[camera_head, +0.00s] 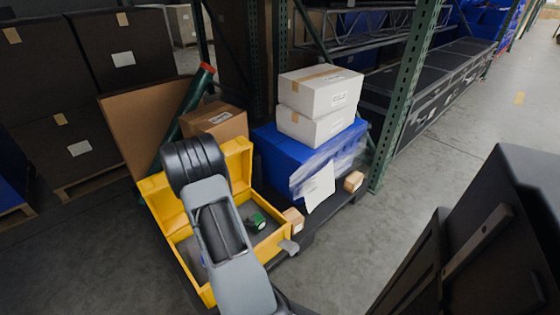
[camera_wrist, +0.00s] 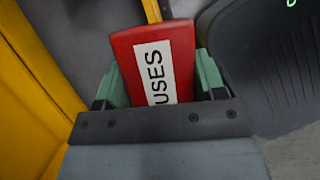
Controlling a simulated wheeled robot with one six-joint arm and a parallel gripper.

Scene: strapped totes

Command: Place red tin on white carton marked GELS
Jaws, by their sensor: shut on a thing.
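A red tin (camera_wrist: 128,50) with a white label reading "USES" in its visible part sits between the green fingertips of my gripper (camera_wrist: 160,80) in the wrist view. My gripper is shut on it. Yellow walls beside it in that view suggest the tin is at the yellow case. In the head view my arm hides the tin and the fingertips. Two white cartons, an upper one (camera_head: 325,88) and a lower one (camera_head: 315,126), are stacked on a blue tote (camera_head: 275,150). Their print is too small to read, so I cannot tell which is marked GELS.
The open yellow case (camera_head: 165,212) holds a small green and black item (camera_head: 256,221). A brown carton (camera_head: 214,121) stands behind it. Small boxes (camera_head: 353,181) lie near the tote. A green rack post (camera_head: 403,95) rises right of the cartons. The right floor is partly clear.

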